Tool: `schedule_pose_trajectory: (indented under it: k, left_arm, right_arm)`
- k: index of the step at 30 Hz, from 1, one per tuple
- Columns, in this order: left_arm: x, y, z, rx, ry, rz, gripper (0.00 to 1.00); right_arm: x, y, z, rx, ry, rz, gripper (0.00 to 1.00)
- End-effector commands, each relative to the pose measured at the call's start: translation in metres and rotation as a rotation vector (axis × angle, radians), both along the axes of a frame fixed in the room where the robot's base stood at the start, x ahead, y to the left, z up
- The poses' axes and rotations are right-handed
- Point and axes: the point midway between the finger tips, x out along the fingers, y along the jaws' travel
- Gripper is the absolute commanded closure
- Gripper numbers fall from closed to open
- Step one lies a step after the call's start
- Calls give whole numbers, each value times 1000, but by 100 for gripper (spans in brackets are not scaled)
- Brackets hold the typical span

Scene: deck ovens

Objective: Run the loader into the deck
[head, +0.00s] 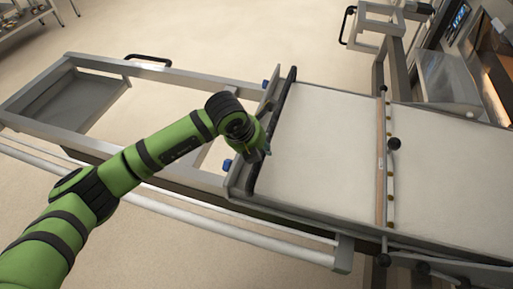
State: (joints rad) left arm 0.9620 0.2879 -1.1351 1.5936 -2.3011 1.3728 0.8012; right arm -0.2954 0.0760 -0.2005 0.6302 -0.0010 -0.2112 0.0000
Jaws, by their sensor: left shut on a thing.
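The loader is a long metal frame with a pale canvas belt (325,145) that runs across the middle to the right. A black push bar (284,95) stands crosswise at the left end of the belt. My left gripper (264,150) is shut on this bar near its middle; the wrist hides much of the fingers. A wooden crosspiece (381,160) with dark knobs lies across the belt further right. The oven deck (494,60) shows in part at the upper right, with an orange glow. My right gripper is not in view.
The loader's open rear frame (195,82) reaches left, with a grey tray (75,98) at its end. Pale side rails (250,232) run along the near side. A shelf rack (22,14) stands at the far left. The floor (240,35) beyond the frame is clear.

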Motion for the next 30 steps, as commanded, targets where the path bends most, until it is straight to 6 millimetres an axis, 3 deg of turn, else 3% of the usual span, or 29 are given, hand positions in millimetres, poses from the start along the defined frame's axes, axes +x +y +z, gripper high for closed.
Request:
schedule_pose_trajectory:
  k: [1,3,17,30]
  left_arm:
    - [-4,-5,-2,-11,9,-6,62]
    - [-4,-5,-2,-11,9,-6,41]
    - [-4,-1,7,-9,2,-5,41]
    - [-29,25,83,-7,1,-5,41]
  right_arm:
    - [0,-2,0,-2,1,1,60]
    - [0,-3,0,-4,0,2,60]
    - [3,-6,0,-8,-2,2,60]
    - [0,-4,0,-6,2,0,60]
